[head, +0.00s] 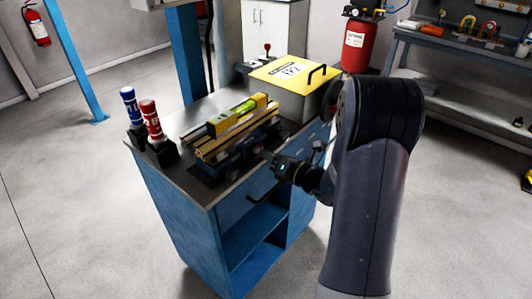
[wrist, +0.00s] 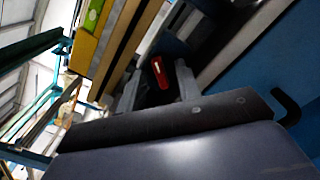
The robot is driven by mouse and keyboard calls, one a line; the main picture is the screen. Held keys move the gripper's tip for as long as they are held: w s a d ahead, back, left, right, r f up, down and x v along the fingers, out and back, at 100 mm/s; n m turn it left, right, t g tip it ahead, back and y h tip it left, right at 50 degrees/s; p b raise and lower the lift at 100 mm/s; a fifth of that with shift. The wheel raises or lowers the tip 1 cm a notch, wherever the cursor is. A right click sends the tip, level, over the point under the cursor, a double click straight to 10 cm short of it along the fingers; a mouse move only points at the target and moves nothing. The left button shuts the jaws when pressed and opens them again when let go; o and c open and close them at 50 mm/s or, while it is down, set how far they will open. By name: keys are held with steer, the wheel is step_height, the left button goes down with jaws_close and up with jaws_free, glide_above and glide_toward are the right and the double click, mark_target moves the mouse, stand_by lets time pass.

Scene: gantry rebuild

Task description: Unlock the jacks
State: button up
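The jacks are not clearly distinguishable. A dark blue mechanism (head: 237,157) under wooden bars (head: 232,138) on the bench may be one. A yellow level (head: 240,114) with a green vial section lies on the bars; its edge also shows in the wrist view (wrist: 95,18). My gripper (head: 266,157) reaches in from the right, beside the mechanism's near right side. In the wrist view my gripper (wrist: 158,86) has its two grey fingers apart. A small red part with a pale mark (wrist: 160,72) shows between them; contact cannot be told.
The blue workbench (head: 175,205) has a metal top. A blue canister (head: 131,106) and a red canister (head: 151,120) stand at its left. A yellow-lidded box (head: 285,98) with a black handle stands at its back right. A red tank (head: 357,45) and shelf are behind. Floor is clear at left.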

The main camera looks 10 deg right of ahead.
jaws_close()
stand_by(0.4)
steer(key=shift+f+b, duration=0.1)
steer(key=shift+b, duration=0.25)
steer(key=n+b, duration=0.8)
steer(key=b, duration=0.1)
steer(key=shift+a, duration=0.1)
stand_by(0.5)
